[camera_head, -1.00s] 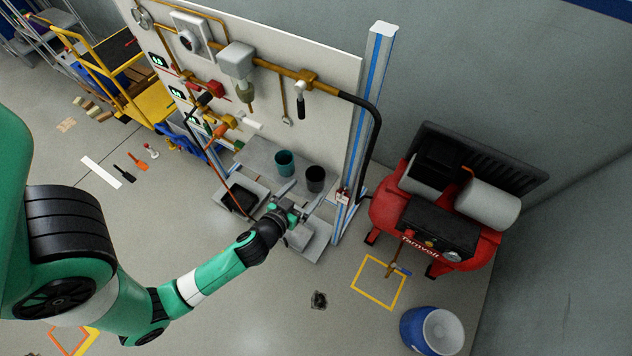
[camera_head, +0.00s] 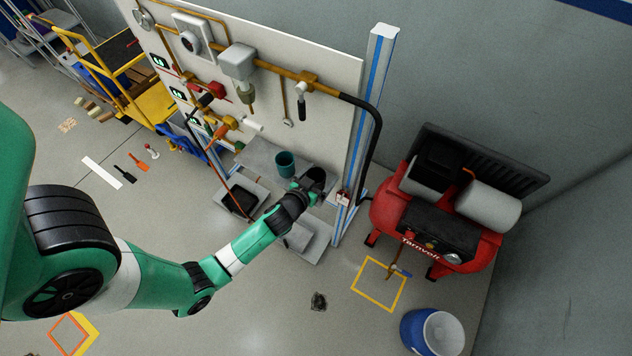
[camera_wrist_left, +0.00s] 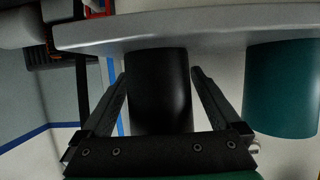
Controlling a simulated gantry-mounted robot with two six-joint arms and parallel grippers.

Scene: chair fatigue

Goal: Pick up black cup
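The black cup (camera_head: 316,174) stands on the grey shelf of the panel stand in the head view, partly hidden by my left gripper (camera_head: 307,187). In the left wrist view the black cup (camera_wrist_left: 159,90) fills the space between the two fingers of my left gripper (camera_wrist_left: 158,76). One finger is on each side of it, with the fingertips close to its sides. The gripper looks open; firm contact cannot be made out. My right gripper is not in view.
A teal cup (camera_head: 285,164) stands left of the black cup, and also shows at the right in the left wrist view (camera_wrist_left: 283,90). The upright panel (camera_head: 330,120) rises behind. A blue-striped post (camera_head: 365,110) and red compressor (camera_head: 420,240) stand to the right.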

